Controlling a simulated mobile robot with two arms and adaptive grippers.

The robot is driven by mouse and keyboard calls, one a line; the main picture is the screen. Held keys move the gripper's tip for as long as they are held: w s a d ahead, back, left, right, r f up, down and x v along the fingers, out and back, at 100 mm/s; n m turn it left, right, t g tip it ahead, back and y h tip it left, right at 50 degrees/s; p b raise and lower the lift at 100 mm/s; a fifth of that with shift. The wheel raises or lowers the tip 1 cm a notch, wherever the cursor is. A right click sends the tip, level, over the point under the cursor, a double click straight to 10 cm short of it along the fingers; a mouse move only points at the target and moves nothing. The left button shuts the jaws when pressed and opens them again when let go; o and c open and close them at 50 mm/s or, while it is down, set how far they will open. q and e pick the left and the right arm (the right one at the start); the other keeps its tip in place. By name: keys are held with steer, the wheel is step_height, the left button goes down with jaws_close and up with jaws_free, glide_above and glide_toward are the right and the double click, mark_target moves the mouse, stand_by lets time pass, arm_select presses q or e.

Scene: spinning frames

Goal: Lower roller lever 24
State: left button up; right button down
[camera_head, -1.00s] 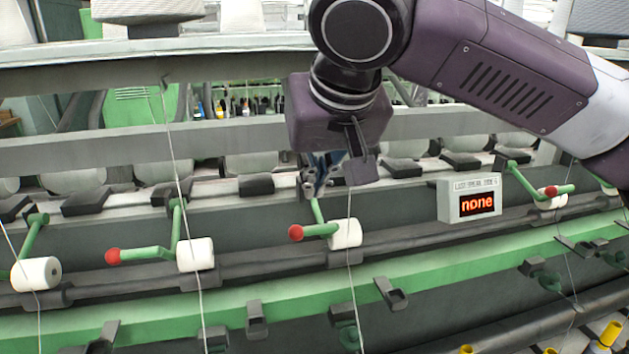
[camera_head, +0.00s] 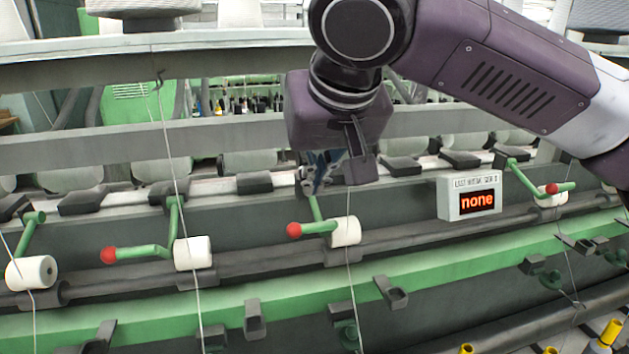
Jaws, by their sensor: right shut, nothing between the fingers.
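Several green roller levers with red ball ends and white rollers stand along the spinning frame. I see no numbers on them, so I cannot tell which is lever 24. One lever (camera_head: 318,228) is right below my right gripper (camera_head: 316,185), with its red ball (camera_head: 294,230) to the left and its white roller (camera_head: 345,232) to the right. My right gripper is shut and empty, pointing down close to the top of this lever's upright arm. I cannot tell if they touch. Another lever (camera_head: 140,252) stands to the left. My left gripper is not in view.
A display box (camera_head: 470,196) reading "none" is mounted right of my right gripper. Another lever (camera_head: 540,188) is beyond it. A green rail (camera_head: 280,282) runs below the rollers. Thin yarns hang down in front of the levers. A grey beam (camera_head: 130,145) crosses behind.

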steer(key=shift+s+f+t+b, duration=0.25)
steer(key=shift+f+b, duration=0.3)
steer(key=shift+b, duration=0.35)
steer(key=shift+w+r, duration=0.1)
steer(key=shift+r, duration=0.1)
steer(key=v, duration=1.2)
steer(key=shift+d, duration=0.2)
steer(key=shift+f, duration=0.1)
